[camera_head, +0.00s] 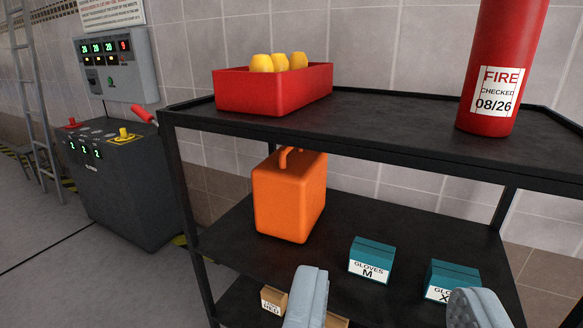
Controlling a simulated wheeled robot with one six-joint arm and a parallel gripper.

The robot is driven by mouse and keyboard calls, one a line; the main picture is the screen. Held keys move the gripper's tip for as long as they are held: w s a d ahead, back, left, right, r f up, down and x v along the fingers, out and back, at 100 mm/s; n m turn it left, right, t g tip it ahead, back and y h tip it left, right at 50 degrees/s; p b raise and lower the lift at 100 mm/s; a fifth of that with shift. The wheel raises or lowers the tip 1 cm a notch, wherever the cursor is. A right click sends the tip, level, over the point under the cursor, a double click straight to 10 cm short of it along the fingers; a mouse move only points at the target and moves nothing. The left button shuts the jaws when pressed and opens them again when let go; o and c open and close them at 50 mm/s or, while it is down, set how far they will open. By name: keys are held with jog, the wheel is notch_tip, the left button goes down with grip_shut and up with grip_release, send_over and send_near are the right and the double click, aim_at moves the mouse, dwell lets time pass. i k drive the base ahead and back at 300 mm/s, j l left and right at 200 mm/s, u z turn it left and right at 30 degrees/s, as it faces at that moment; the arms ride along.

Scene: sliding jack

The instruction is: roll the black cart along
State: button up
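The black cart (350,125) fills the middle and right of the view, with a top shelf and lower shelves on thin black posts. Its wheels are out of view. My gripper (391,298) is at the bottom of the picture, its two grey fingers wide apart with nothing between them. It is in front of the lower part of the cart and hides some of the lower shelves. I see no clear contact between fingers and cart.
The cart carries a red bin (270,92) with yellow items, a fire extinguisher (500,60), an orange canister (288,195), glove boxes (371,262) and small cartons. A dark control console (120,185) and a ladder (30,90) stand left. Grey floor (50,265) is free at lower left.

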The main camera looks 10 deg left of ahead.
aim_at(542, 152)
jog(key=i+j, duration=0.3)
jog(key=j, duration=0.2)
jog(key=i+j+u, duration=0.1)
jog(key=i+j, duration=0.15)
jog(key=j, duration=0.3)
jog(key=i+j, duration=0.3)
jog(key=j, duration=0.15)
jog(key=i+j, duration=0.3)
jog(key=j, duration=0.2)
jog(key=i+j+u, duration=0.1)
jog(key=i+j, duration=0.25)
jog(key=j, duration=0.15)
jog(key=i+j, duration=0.3)
jog(key=j, duration=0.15)
jog(key=i+l, duration=0.1)
jog(key=l, duration=0.45)
jog(key=u, duration=0.05)
